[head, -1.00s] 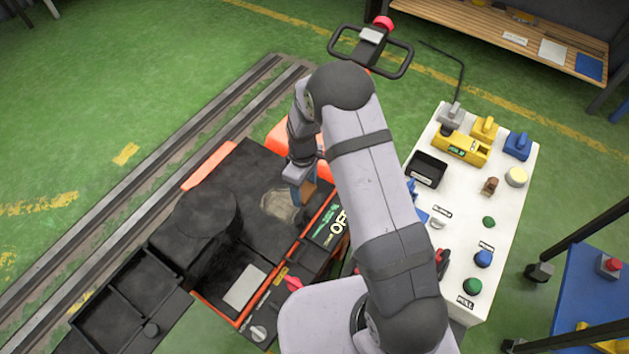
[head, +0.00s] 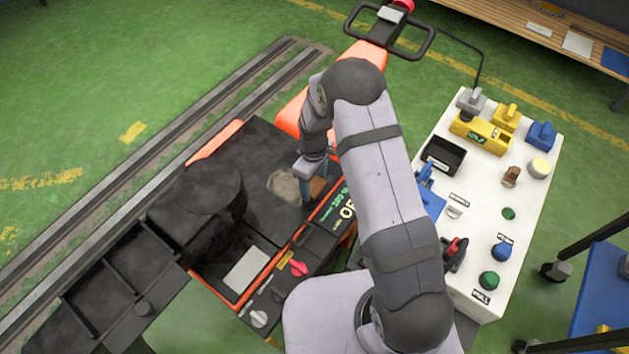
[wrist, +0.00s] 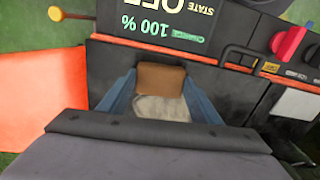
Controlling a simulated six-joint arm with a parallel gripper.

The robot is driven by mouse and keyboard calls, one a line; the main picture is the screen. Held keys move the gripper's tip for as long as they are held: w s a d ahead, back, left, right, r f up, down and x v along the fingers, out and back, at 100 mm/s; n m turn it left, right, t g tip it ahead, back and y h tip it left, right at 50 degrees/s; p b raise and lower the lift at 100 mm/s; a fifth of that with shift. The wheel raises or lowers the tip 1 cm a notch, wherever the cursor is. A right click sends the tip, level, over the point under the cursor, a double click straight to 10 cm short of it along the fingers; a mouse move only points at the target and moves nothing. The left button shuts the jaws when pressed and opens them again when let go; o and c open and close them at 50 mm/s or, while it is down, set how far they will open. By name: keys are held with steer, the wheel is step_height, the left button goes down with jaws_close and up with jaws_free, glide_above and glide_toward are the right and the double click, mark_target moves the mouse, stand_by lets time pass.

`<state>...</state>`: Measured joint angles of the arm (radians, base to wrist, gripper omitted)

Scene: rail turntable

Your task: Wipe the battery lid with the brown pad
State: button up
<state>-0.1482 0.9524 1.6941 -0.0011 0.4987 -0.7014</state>
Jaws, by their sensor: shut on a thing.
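The battery lid (head: 262,150) is the dark flat top of the orange-edged vehicle, left of my arm in the head view. A pale dusty patch (head: 284,184) lies on it; the patch also shows in the wrist view (wrist: 160,107). My gripper (head: 308,190) is over the lid at the right edge of the patch, its blue fingers pointing down. It is shut on the brown pad (wrist: 161,78), which sits between the fingertips. The pad (head: 318,186) is partly hidden by a finger in the head view. I cannot tell whether it touches the lid.
A display panel (wrist: 170,22) reading OFF and 100 % borders the lid. A red knob (head: 298,268) is nearby. A white table (head: 480,215) with a black bin, yellow and blue blocks and several knobs stands right. Rails (head: 150,160) run along the left.

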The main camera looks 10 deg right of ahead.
mark_target(270, 177)
steer(key=shift+w+a+f+b, duration=0.2)
steer(key=shift+w+a+b, duration=0.45)
steer(key=shift+w+a, duration=0.6)
steer(key=shift+w+a+b, duration=2.75)
steer(key=shift+w+a, duration=0.95)
steer(key=shift+a, duration=0.05)
steer(key=shift+a+r, duration=0.2)
steer(key=shift+a, duration=0.05)
steer(key=shift+s+a, duration=0.55)
steer(key=shift+s, duration=0.05)
steer(key=shift+s+d, duration=0.1)
steer(key=shift+s, duration=0.15)
steer(key=shift+s+d, duration=5.05)
steer(key=shift+d, duration=0.05)
steer(key=shift+s+a+p, duration=0.6)
steer(key=shift+s+a, duration=0.1)
steer(key=shift+a, duration=0.25)
steer(key=shift+w+a, duration=0.55)
steer(key=shift+w, duration=0.1)
steer(key=shift+w+a+f+b, duration=0.1)
steer(key=shift+w+a+b, duration=0.2)
steer(key=shift+w+a, duration=4)
steer(key=r+p, duration=0.1)
steer(key=r, duration=0.1)
steer(key=r+p, duration=0.1)
steer(key=shift+w+a+r, duration=0.2)
steer(key=shift+r, duration=0.2)
steer(key=shift+r+p, duration=2.1)
steer(key=shift+r, duration=0.2)
